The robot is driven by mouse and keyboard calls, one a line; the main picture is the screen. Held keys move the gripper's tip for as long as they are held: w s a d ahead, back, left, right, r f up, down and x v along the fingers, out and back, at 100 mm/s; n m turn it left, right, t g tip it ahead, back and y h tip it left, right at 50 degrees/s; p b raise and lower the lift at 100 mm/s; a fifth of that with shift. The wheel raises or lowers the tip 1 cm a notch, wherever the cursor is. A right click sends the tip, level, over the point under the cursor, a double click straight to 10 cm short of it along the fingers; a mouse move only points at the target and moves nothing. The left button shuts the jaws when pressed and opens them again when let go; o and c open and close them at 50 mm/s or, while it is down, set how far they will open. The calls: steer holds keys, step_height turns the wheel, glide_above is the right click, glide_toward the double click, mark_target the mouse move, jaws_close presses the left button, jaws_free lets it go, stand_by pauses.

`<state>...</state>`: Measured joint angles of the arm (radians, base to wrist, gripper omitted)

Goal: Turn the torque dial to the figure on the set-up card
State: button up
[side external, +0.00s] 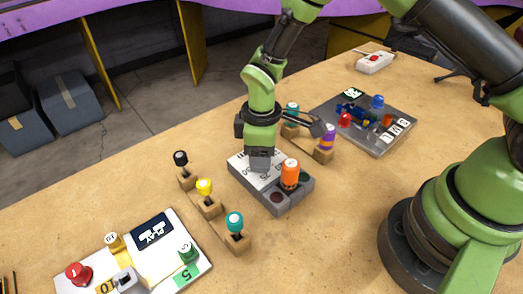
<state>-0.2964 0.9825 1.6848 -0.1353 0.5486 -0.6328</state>
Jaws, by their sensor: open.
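My gripper (262,150) points down over a grey box (285,206) in the middle of the table. The box has a white face with dark figures (243,168), too small to read surely. This looks like the torque dial's scale. A grey block shape at the gripper's tip may be the dial's knob or my fingers; I cannot tell which, nor whether they touch. The gripper is open. An orange capped cylinder (290,172) stands on the box, right of the gripper, beside dark round spots. I cannot make out a set-up card for certain.
Wooden blocks hold black (181,158), yellow (205,187), teal (234,222) and purple (328,136) knobs close around the box. A white panel (75,287) with a red button lies front left. A grey plate (395,143) with coloured parts lies behind right. Bare table lies front right.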

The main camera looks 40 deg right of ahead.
steer(key=c, duration=0.9)
steer(key=shift+m, duration=0.4)
steer(key=m, duration=0.5)
steer(key=shift+m, duration=0.3)
steer(key=m, duration=0.5)
steer(key=shift+m, duration=0.3)
steer(key=o, duration=0.9)
